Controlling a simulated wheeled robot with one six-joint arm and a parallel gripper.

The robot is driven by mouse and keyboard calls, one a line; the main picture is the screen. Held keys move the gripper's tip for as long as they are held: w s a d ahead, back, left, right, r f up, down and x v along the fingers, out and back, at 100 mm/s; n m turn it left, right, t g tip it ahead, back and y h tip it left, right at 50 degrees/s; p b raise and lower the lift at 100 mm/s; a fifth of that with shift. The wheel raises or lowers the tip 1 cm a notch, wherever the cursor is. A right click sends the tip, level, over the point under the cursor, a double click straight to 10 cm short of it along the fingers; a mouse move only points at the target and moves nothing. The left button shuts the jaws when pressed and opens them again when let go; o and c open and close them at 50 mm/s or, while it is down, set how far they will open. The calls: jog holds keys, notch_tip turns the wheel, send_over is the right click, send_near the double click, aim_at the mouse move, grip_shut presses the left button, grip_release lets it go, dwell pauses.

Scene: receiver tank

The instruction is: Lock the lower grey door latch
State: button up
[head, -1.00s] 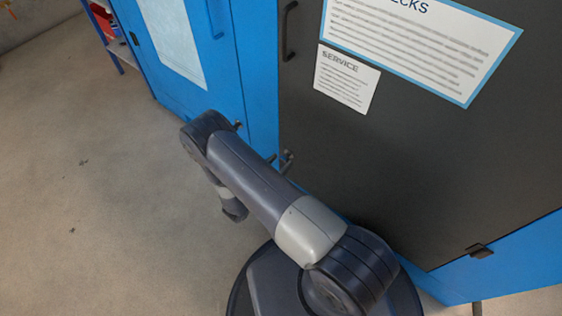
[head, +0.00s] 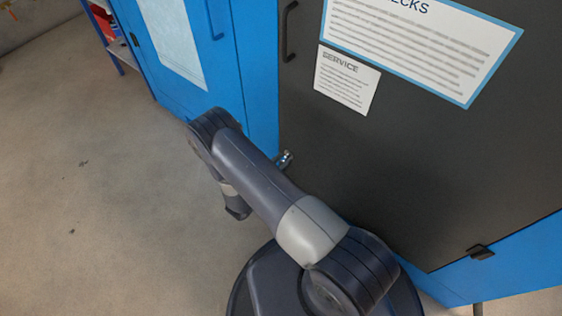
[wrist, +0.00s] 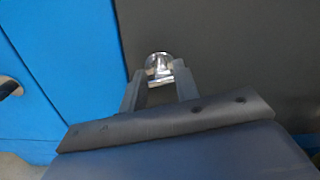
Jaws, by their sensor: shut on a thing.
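The dark grey door (head: 400,185) stands at the right in the head view and fills the upper right of the wrist view (wrist: 240,50). The lower latch, a small shiny metal piece (wrist: 160,66), is at the door's left edge. It also shows in the head view (head: 284,158), just past my forearm. My gripper (wrist: 158,82) has its two fingers on either side of the latch and is shut on it. In the head view my arm hides the gripper. The latch's base is partly hidden by the fingers.
A blue door (head: 205,75) with a pale sheet adjoins on the left. A black handle (head: 287,30) sits high on the grey door, beside posted notices (head: 347,78). A dark hinge (head: 481,251) is at lower right. The concrete floor (head: 90,200) at left is clear.

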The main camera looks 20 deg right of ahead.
jog(key=shift+f+m+b, duration=0.15)
jog(key=shift+m+b, duration=0.5)
jog(key=shift+m, duration=0.25)
jog(key=shift+m+b, duration=0.3)
jog(key=shift+m, duration=0.4)
jog(key=o, duration=1)
jog(key=shift+c, duration=0.2)
jog(key=shift+s, duration=0.1)
jog(key=p+v, duration=0.2)
jog(key=v, duration=0.8)
jog(key=shift+s+a, duration=0.2)
jog(key=shift+a, duration=0.05)
